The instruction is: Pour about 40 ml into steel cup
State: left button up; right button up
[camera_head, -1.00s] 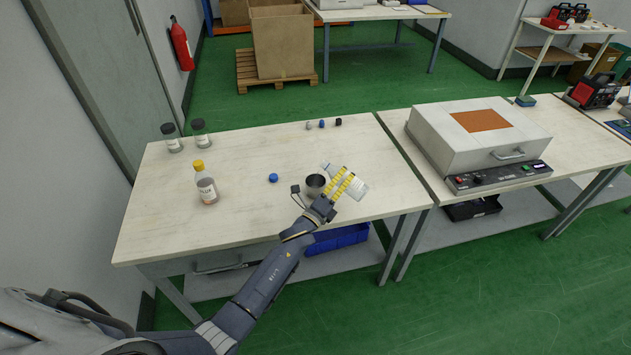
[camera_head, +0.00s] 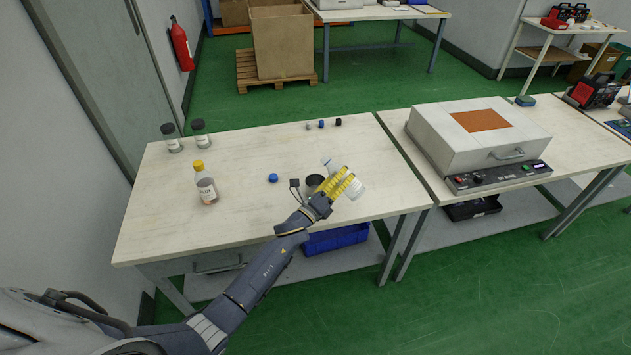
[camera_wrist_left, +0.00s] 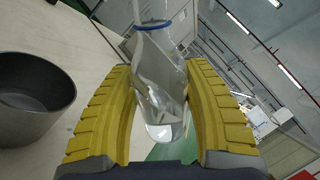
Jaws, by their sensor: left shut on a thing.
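My left gripper (camera_head: 340,183) has yellow padded fingers and is shut on a clear bottle (camera_head: 355,188). The bottle is tilted, with its neck toward the upper left in the head view. In the left wrist view the bottle (camera_wrist_left: 158,85) sits between both fingers, has a blue ring at its neck, and clear liquid lies in its lower end. The dark grey steel cup (camera_head: 314,181) stands on the table just left of the gripper, partly hidden by it. The cup (camera_wrist_left: 30,100) also shows at the left in the wrist view, apart from the bottle. My right gripper is not in view.
A blue cap (camera_head: 273,178) lies left of the cup. A yellow-capped flux bottle (camera_head: 206,187) and two dark-lidded jars (camera_head: 201,134) stand further left. Small items (camera_head: 322,124) lie at the back edge. A grey oven-like box (camera_head: 478,142) stands on the right table.

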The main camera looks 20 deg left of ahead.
aim_at(333, 171)
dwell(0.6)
pick_arm(q)
jog(key=shift+w+a+r+m+g, duration=0.15)
jog(key=shift+a+r+m+g, duration=0.25)
jog(key=shift+m, duration=0.7)
jog(key=shift+a+r+m+h, duration=0.1)
jog(key=shift+a+m+h, duration=0.05)
jog(key=shift+m, duration=0.4)
jog(key=shift+a+m+h, duration=0.1)
jog(key=shift+m+h, duration=0.05)
jog(key=shift+m, duration=0.4)
jog(key=shift+d+f+m+g, duration=0.15)
jog(key=shift+f+m+g, duration=0.3)
jog(key=shift+m, duration=0.15)
jog(key=shift+d+m, duration=0.15)
jog(key=shift+m, duration=1.05)
jog(key=shift+d+f+m+g, duration=0.1)
jog(key=shift+f+m+g, duration=0.45)
jog(key=shift+f+m, duration=0.4)
jog(key=shift+r+m, duration=0.25)
jog(key=shift+r, duration=0.45)
jog(key=shift+w+a+r+m, duration=0.15)
jog(key=shift+r+m, duration=0.15)
jog(key=shift+r, duration=0.4)
jog(key=shift+s+a+r+m, duration=0.1)
jog(key=shift+r+m, duration=0.2)
jog(key=shift+r, duration=0.35)
jog(key=shift+a+r, duration=0.15)
jog(key=shift+r, duration=0.1)
